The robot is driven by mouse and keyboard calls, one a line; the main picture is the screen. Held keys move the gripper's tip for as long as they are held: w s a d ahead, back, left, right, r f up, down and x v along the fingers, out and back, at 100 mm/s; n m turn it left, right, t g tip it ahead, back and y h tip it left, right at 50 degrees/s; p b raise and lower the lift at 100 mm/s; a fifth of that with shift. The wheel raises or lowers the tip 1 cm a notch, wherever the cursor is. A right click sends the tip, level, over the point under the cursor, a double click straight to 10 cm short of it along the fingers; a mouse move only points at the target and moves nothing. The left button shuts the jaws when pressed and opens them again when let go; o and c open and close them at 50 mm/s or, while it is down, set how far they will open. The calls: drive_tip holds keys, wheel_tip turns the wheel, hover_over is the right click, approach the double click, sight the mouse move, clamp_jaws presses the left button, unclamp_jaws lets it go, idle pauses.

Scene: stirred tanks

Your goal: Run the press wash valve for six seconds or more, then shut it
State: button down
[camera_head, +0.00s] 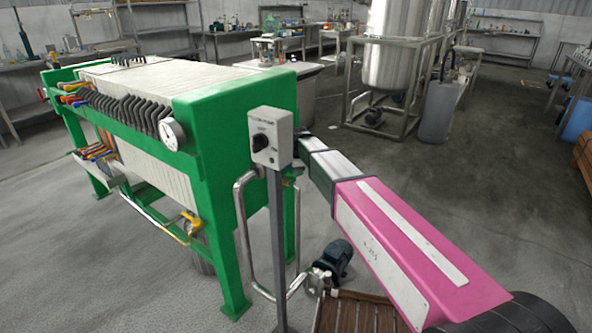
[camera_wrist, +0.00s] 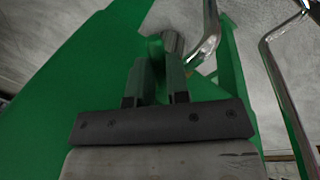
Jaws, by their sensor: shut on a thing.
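My gripper (camera_wrist: 156,64) is shut on a small dark green piece (camera_wrist: 155,48), which looks like the handle of the press wash valve. It sits between the two fingers beside the end of a shiny metal pipe (camera_wrist: 200,48). The fingers hide part of the handle, so I cannot read the valve's position. In the head view my arm reaches to the near end of the green filter press (camera_head: 222,110). There the grey control box (camera_head: 272,125) on its post hides my gripper and most of the valve.
The control box post (camera_head: 275,240) and a bent metal pipe (camera_head: 243,225) stand close to my arm. A pump motor (camera_head: 337,260) sits low beside a wooden pallet (camera_head: 350,312). A steel tank (camera_head: 392,50) stands behind; the floor to the right is mostly clear.

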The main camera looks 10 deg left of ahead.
drive_tip(key=shift+s+m+h, duration=0.25)
drive_tip(key=shift+s+m, duration=0.3)
drive_tip(key=shift+m, duration=0.6)
drive_tip(key=shift+s+m+h, duration=0.2)
drive_tip(key=shift+s+m, duration=0.35)
drive_tip(key=shift+m, duration=0.65)
drive_tip(key=shift+s+m+h, duration=0.25)
drive_tip(key=shift+s+m, duration=0.3)
drive_tip(key=shift+m, duration=0.6)
drive_tip(key=c, duration=1.1)
unclamp_jaws()
drive_tip(key=shift+r, duration=0.1)
wheel_tip(320, 180, up, 10)
drive_tip(key=s, duration=0.2)
drive_tip(key=shift+a+r, duration=0.25)
drive_tip(key=shift+a, duration=0.05)
